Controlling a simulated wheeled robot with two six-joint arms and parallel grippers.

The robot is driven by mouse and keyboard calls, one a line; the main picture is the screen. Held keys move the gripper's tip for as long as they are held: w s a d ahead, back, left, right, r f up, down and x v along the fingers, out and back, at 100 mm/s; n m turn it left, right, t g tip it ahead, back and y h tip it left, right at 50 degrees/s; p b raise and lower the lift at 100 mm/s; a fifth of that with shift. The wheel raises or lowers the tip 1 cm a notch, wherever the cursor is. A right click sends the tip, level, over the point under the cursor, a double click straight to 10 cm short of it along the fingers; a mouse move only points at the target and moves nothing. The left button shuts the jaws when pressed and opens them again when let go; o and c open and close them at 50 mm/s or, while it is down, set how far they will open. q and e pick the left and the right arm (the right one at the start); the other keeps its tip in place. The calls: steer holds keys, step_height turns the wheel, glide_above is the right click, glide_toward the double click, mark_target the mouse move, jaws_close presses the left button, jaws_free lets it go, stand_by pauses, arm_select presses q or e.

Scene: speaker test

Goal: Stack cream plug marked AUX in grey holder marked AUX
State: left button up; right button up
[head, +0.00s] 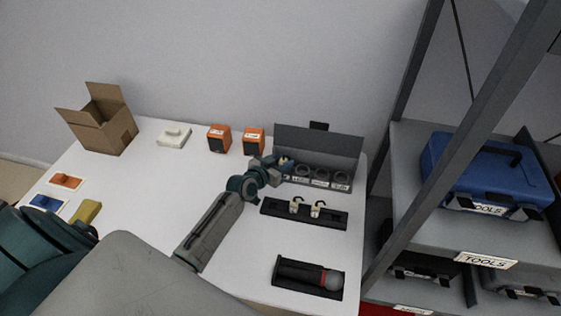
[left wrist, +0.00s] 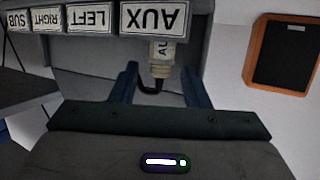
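The cream plug marked AUX (left wrist: 160,62) shows between my left fingers in the left wrist view, with a black cable at its near end. Only part of its lettering shows. Its far end is hidden at the edge of the grey holder's AUX label (left wrist: 153,18), so I cannot tell how deep it sits. My left gripper (left wrist: 159,80) is open around the plug, with a gap on both sides. In the head view the left gripper (head: 284,166) is at the left end of the grey holder unit (head: 318,145) and covers the AUX place. My right gripper is not in view.
LEFT (left wrist: 89,18), RIGHT and SUB holders stand in the same row. Two cream plugs (head: 295,206) stand in a black tray (head: 277,214). A microphone (head: 310,276) lies in front. Two orange speakers (head: 219,138), a white box (head: 174,134) and an open carton (head: 104,125) stand behind.

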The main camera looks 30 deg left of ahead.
arm_select(q)
steer(key=shift+r, duration=0.25)
steer(key=shift+s+r+p, duration=0.15)
steer(key=shift+r+p, duration=0.05)
steer(key=shift+p, duration=0.25)
steer(key=v, duration=1.1)
steer(key=shift+s, duration=0.35)
steer(key=shift+a, duration=0.1)
